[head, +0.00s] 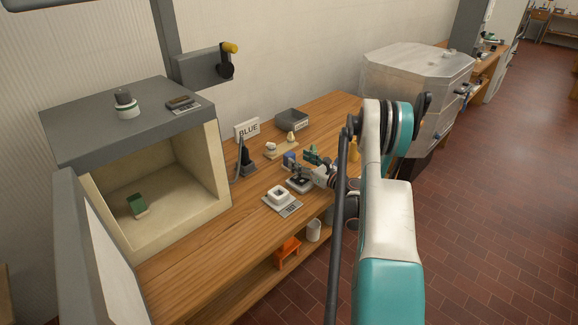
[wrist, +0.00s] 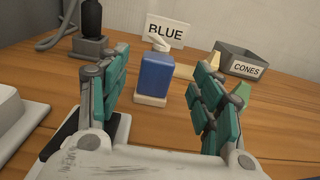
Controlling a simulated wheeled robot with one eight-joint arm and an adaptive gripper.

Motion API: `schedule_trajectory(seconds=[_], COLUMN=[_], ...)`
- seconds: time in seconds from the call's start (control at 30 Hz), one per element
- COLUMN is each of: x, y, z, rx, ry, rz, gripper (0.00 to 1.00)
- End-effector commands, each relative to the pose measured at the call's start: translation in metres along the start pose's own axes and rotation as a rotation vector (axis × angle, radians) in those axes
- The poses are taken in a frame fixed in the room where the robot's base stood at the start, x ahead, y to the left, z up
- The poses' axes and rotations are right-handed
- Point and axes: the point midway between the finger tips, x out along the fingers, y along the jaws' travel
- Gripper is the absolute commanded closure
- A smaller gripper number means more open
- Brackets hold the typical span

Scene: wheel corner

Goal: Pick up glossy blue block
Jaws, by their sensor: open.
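The glossy blue block (wrist: 155,76) stands upright on a small pale base on the wooden bench in the wrist view. In the head view the blue block (head: 289,159) is small and partly hidden by my gripper. My gripper (wrist: 163,85) has its teal-padded fingers spread wide, one on each side of the block in the picture. The block appears ahead of the palm, with gaps to both fingers, and I see no contact. In the head view my gripper (head: 308,163) is low over the bench beside the block.
A BLUE sign (wrist: 165,31) stands behind the block. A grey CONES tray (wrist: 243,64) is back right, with a green cone (wrist: 241,91) near the right finger. A dark upright tool (wrist: 92,25) stands back left.

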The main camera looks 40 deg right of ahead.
Motion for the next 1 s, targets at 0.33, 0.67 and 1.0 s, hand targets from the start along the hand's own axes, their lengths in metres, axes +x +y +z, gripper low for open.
schedule_trajectory(seconds=[0.33, 0.67, 1.0], x=[0.024, 0.064, 0.065], y=[0.001, 0.001, 0.001], z=[0.001, 0.000, 0.002], rx=[-0.001, -0.001, -0.001], ry=[0.000, 0.001, 0.000], rz=[0.002, 0.001, 0.000], gripper=[0.40, 0.40, 0.69])
